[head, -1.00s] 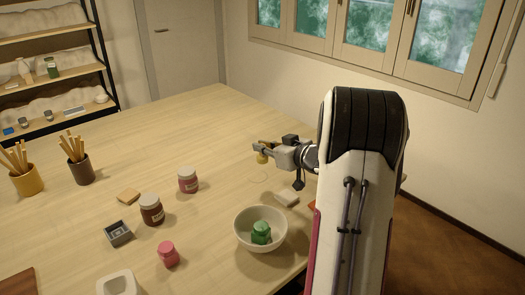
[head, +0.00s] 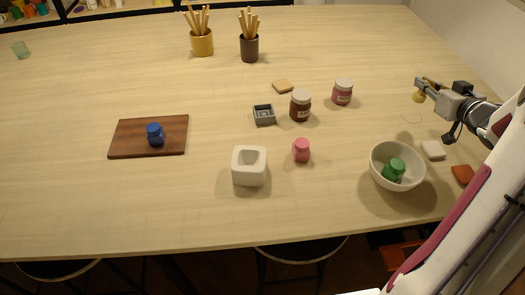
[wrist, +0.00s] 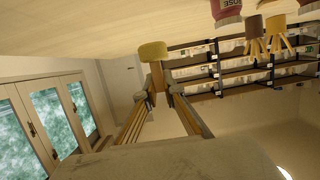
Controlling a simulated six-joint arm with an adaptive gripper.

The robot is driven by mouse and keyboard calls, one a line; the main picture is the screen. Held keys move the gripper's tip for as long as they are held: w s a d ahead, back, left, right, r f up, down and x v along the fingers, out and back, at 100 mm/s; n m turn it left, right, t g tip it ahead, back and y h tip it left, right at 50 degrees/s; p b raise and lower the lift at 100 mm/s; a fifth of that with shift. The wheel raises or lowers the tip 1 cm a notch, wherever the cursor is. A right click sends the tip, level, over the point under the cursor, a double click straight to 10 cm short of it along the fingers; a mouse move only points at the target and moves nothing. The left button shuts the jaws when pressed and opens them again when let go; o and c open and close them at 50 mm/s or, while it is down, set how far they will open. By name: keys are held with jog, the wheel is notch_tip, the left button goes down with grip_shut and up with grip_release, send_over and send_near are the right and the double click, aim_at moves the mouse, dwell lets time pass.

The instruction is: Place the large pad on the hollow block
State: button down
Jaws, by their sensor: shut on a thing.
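My gripper (head: 424,86) is at the right of the head view, above the table, shut on a yellow round pad (head: 419,97). The pad hangs below the fingertips, clear of the tabletop. In the wrist view the yellow pad (wrist: 153,50) shows beyond the fingertips, with a short brown part between them. A white block with a square hollow in its top (head: 249,178) stands at the front middle of the table, far to the left of my gripper. A smaller grey hollow box (head: 264,120) lies behind it. I cannot tell for certain which is the hollow block.
Between gripper and white block stand a bowl (head: 378,178) with a green jar (head: 394,171), a pink jar (head: 302,151) and two lidded jars (head: 301,108) (head: 342,93). A dark board (head: 175,135) holds a blue jar (head: 155,134). Flat pads (head: 283,86) (head: 433,150) lie nearby.

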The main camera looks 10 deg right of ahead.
jog(key=w+a+r+n+g+y, duration=0.2)
jog(key=a+n+y, duration=0.25)
jog(key=a, duration=1.15)
jog(key=w+a+r+n+g+y, duration=0.25)
jog(key=a+y, duration=0.25)
jog(key=a, duration=1)
jog(key=s+a+r+n+g+y, duration=0.1)
jog(key=s+a+n+g+y, duration=0.2)
jog(key=a, duration=0.5)
jog(key=s+a+n+g+y, duration=0.1)
jog(key=s+a+n+g, duration=0.15)
jog(key=s+a, duration=0.35)
jog(key=s+a+n+g, duration=0.4)
jog(key=s+n, duration=0.1)
jog(key=s, duration=0.3)
jog(key=shift+s+a+r+g, duration=0.15)
jog(key=shift+a+r+g, duration=0.15)
jog(key=shift+r, duration=0.05)
jog(key=shift+y, duration=0.25)
jog(key=shift+f, duration=3.15)
